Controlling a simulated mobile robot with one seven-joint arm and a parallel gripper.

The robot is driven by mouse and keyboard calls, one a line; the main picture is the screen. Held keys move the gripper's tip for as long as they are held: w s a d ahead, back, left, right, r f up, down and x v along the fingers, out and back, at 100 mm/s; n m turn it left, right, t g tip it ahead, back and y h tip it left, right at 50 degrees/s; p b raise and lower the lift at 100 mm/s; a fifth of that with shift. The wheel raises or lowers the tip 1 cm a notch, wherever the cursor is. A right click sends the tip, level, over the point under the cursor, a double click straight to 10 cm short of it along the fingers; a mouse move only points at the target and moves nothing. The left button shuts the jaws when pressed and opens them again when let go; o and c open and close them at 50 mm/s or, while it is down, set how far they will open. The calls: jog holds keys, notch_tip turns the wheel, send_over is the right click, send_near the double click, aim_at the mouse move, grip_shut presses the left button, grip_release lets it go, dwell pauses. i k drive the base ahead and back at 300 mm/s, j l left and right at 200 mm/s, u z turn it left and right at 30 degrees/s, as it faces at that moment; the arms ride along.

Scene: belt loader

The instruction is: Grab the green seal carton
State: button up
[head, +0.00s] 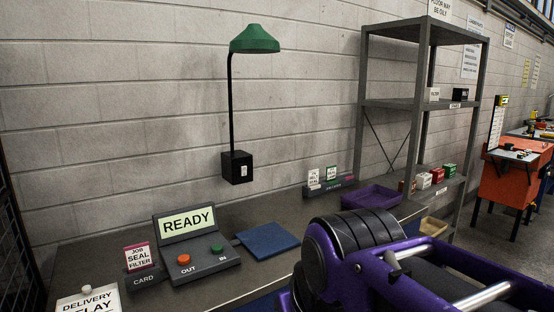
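A small green carton (449,170) stands on the lower shelf of the grey metal rack at the right. It is at the right end of a short row, beside a red carton (437,176) and a red-and-white carton (423,181). Any lettering on the green carton is too small to read. My gripper is not in view, so its state does not show.
A purple frame with black ribbed rollers (355,232) fills the lower right, in front of the rack (424,105). A purple tray (370,196), blue mat (267,241) and READY control box (195,262) sit on the bench. A green lamp (255,39) rises above.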

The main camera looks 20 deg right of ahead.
aim_at(450, 168)
jog(key=z, duration=1.7)
jog(key=i+l+z, duration=0.4)
jog(key=i, duration=0.5)
jog(key=i+z, duration=0.35)
jog(key=i, duration=1.35)
jog(key=i+l+u, duration=0.1)
jog(key=i, duration=0.65)
jog(key=i+l, duration=0.1)
jog(key=i, duration=0.7)
jog(key=i+u, duration=1.3)
jog(key=u, duration=0.25)
jog(key=i+l+u, duration=0.2)
jog(key=u, duration=0.15)
